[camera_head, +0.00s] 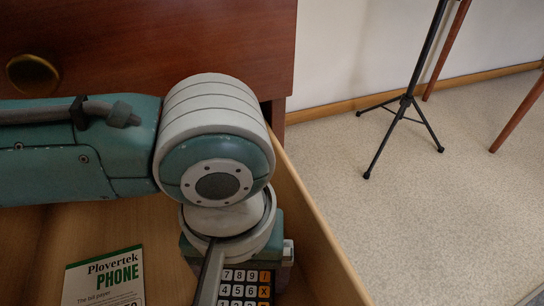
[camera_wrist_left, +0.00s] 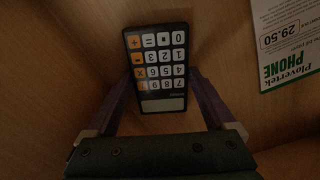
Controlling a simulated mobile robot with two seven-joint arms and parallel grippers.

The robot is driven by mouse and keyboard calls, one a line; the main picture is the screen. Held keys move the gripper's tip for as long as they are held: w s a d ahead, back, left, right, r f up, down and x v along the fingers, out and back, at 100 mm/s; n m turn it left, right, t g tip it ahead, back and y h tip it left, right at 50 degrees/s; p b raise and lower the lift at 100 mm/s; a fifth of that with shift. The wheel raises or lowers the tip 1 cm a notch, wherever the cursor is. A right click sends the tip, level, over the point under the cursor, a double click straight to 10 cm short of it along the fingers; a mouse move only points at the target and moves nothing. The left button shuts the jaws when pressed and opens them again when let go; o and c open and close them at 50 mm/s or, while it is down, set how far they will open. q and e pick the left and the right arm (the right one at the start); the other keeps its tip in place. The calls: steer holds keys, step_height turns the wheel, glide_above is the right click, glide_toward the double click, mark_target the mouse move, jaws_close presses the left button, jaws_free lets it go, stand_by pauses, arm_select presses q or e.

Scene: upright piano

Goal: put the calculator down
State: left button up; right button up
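The calculator (camera_head: 246,287) is dark, with white keys and an orange key column, and shows inside the wooden drawer (camera_head: 318,232) below my left wrist. My left gripper (camera_head: 240,268) points down into the drawer, and my wrist hides part of the calculator. In the left wrist view the calculator (camera_wrist_left: 158,62) lies between the two fingers of my left gripper (camera_wrist_left: 163,74). The fingertips appear to touch its two long sides, and its keys face the camera. I cannot tell whether its underside touches the drawer floor. My right gripper is out of view.
A black tripod stand (camera_head: 404,102) is at right.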

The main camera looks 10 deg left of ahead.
mark_target(246, 284)
arm_select(q)
steer(key=shift+o, duration=0.7)
step_height(246, 284, up, 12)
steer(key=p, duration=0.9)
steer(key=shift+r, duration=0.15)
